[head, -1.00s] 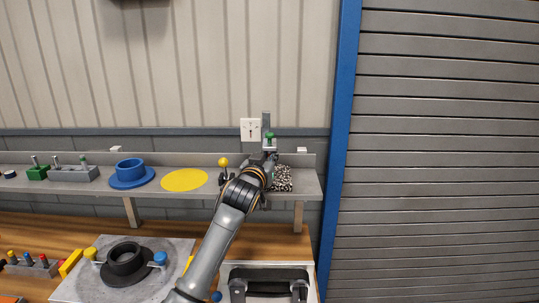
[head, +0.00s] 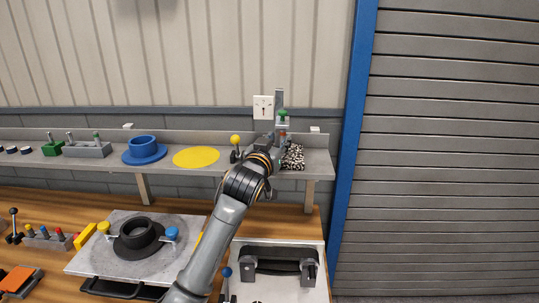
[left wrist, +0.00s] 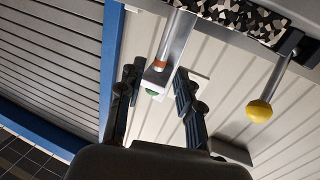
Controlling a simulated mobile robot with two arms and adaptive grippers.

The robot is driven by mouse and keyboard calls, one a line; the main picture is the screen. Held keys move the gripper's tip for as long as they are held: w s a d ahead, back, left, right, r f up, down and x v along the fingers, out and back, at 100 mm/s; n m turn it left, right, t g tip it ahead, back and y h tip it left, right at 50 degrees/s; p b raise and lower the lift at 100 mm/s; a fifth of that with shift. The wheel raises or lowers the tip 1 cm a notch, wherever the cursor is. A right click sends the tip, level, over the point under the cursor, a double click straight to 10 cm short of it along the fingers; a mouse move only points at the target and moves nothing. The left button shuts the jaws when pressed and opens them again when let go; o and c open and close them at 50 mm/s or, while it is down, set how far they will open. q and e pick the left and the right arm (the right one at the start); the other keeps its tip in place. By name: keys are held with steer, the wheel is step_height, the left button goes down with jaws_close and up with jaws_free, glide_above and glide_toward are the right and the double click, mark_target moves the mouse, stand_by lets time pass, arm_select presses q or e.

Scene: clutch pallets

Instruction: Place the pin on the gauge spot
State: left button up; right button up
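In the left wrist view a bright metal pin (left wrist: 177,38) with a copper-coloured band stands at the speckled base (left wrist: 235,15). A white piece with a green button (left wrist: 152,90) shows at its other end. My left gripper (left wrist: 160,72) is open, one finger on each side of the pin, with gaps visible. In the head view the gripper (head: 277,146) is at the shelf's right end, beside the speckled base (head: 294,159) and below the green-topped gauge part (head: 283,114). The wrist hides the pin there. I cannot tell the exact gauge spot. My right gripper is out of view.
A yellow-knobbed lever (head: 236,140) stands close left of the gripper. The yellow disc (head: 196,157) on the shelf is clear. A blue flanged ring (head: 143,149) sits further left. A wall (head: 264,106) plate and blue post (head: 352,140) are near the right end.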

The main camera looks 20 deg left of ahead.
arm_select(q)
steer(key=s+b, duration=0.1)
steer(key=s, duration=0.6)
stand_by(0.4)
